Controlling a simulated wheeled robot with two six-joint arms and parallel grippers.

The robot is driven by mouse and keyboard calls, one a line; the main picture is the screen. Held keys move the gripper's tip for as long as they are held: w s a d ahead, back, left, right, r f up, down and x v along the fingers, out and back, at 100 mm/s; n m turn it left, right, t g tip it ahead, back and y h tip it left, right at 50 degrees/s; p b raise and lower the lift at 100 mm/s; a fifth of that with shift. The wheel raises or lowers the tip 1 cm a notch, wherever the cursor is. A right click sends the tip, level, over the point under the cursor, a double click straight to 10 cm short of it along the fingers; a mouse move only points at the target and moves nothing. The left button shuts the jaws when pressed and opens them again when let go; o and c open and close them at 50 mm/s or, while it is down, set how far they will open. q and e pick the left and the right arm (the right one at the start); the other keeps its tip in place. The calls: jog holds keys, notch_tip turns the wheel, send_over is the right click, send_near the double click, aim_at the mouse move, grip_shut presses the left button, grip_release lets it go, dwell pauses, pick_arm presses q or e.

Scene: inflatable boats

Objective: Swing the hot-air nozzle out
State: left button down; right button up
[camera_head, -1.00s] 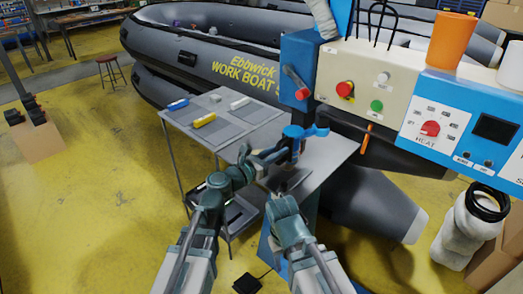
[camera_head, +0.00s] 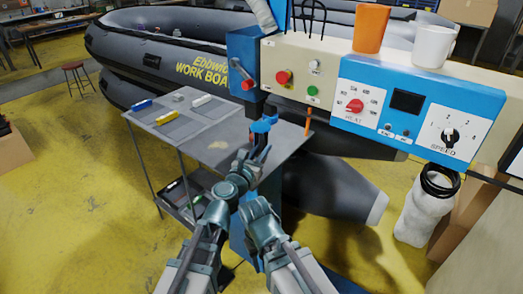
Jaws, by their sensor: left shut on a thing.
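The blue hot-air nozzle fitting (camera_head: 264,124) stands at the worktop's right part, below the machine's control box. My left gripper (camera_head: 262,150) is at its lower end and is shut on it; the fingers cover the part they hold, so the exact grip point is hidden. My right arm (camera_head: 262,225) comes up beside the left one, lower in the picture. Its fingers do not show clearly.
The grey worktop (camera_head: 215,145) carries a yellow tool (camera_head: 167,118) and other small tools at left. The cream and blue control box (camera_head: 420,110) hangs at right, with an orange cup (camera_head: 371,27) and a white mug (camera_head: 434,46) on top. A grey inflatable boat (camera_head: 150,60) lies behind.

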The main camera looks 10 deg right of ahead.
pick_arm(q)
jog(key=shift+d, duration=0.35)
pick_arm(e)
jog(key=shift+s+d, duration=0.1)
jog(key=shift+d, duration=0.2)
pick_arm(q)
jog(key=c, duration=0.8)
grip_release()
jog(key=shift+o, duration=0.2)
jog(key=shift+s, duration=0.1)
